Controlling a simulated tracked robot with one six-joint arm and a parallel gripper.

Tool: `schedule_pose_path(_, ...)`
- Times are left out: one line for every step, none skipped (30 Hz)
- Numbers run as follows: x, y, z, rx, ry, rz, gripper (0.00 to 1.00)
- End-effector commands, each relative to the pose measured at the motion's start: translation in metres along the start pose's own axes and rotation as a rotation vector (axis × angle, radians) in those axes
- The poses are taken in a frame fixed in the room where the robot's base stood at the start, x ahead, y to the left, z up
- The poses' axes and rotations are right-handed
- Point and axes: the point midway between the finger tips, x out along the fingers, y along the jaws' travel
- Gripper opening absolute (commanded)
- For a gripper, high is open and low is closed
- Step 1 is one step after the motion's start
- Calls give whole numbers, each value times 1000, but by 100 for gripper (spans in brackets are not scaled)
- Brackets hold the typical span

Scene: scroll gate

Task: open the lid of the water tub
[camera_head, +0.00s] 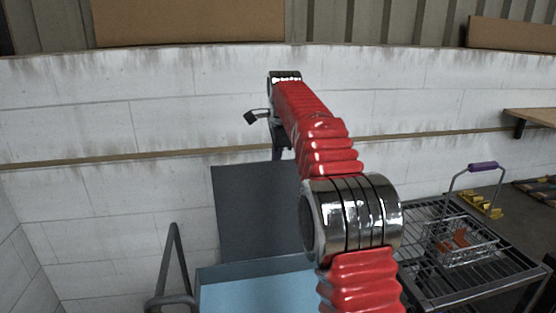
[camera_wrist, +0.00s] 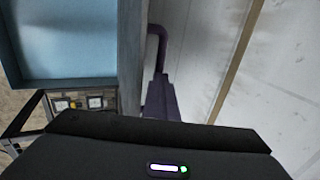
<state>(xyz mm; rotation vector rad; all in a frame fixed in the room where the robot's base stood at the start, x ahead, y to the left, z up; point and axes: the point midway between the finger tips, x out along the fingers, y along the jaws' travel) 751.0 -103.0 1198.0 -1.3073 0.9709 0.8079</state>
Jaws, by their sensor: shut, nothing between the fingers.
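The water tub (camera_head: 207,273) stands low in the middle of the head view, with pale blue water showing inside. Its dark grey lid (camera_head: 240,205) stands upright at the tub's back, near the white wall, so the tub is open. My gripper (camera_head: 278,150) is shut and empty, pointing down at the lid's top edge, partly behind my red arm. I cannot tell whether my gripper touches the handle.
A black rack (camera_head: 450,285) at right carries a wire basket (camera_head: 462,252) with a purple handle. A grey metal frame (camera_head: 174,255) stands left of the tub. The white block wall (camera_head: 90,110) with a wooden rail is close behind the lid. A wooden shelf (camera_head: 532,115) is at far right.

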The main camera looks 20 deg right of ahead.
Motion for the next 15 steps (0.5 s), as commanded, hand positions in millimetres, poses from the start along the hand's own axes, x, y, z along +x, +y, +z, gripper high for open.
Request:
schedule_pose_path(2, 1, -1, 2, 0, 4, 0)
schedule_pose_path(1, 1, -2, 3, 1, 3, 0)
schedule_pose_path(1, 1, -3, 4, 1, 3, 0)
schedule_pose_path(1, 1, -4, 5, 2, 3, 0)
schedule_pose_path(1, 1, -4, 6, 2, 3, 0)
schedule_pose_path(0, 1, -4, 6, 3, 3, 0)
schedule_pose_path(-1, 0, -5, 6, 3, 3, 0)
schedule_pose_path(-2, 0, -5, 6, 3, 2, 0)
schedule_pose_path(-4, -1, -5, 7, 3, 2, 0)
schedule_pose_path(-6, -2, -5, 7, 3, 2, 0)
schedule_pose_path(-8, -2, -5, 7, 3, 1, 0)
schedule_pose_path(-12, -4, -5, 6, 3, 0, 0)
schedule_pose_path(-15, -4, -4, 6, 3, 0, 0)
schedule_pose_path(-18, -5, -4, 6, 3, 0, 0)
schedule_pose_path(-23, -7, -4, 6, 3, -1, 0)
